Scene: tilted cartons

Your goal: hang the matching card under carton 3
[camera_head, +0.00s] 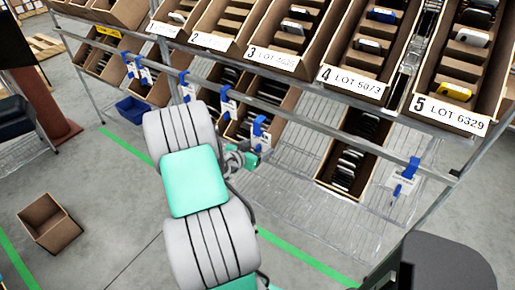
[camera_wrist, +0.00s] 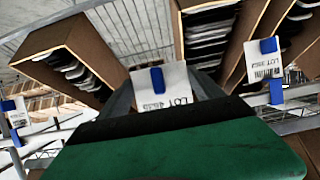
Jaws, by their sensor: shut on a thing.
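Carton 3 (camera_head: 280,60) is a tilted brown carton on the upper shelf, its front label reading 3 with a lot number too blurred to read. My gripper (camera_wrist: 160,82) is shut on a white lot card (camera_wrist: 178,90) with a blue clip (camera_wrist: 158,79) in the wrist view. The card's lot print is upside down there and its digits are hard to read. In the head view, my arm hides most of the gripper. A blue clip (camera_head: 260,126) shows beside its end, below and left of carton 3's label.
Carton 4 (camera_head: 352,83) and carton 5 (camera_head: 450,111) stand to the right. Other clipped cards hang along the lower rail, one at the far right (camera_head: 403,183). Lower cartons (camera_head: 345,185) sit behind the rail. An empty box (camera_head: 50,222) lies on the floor at left.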

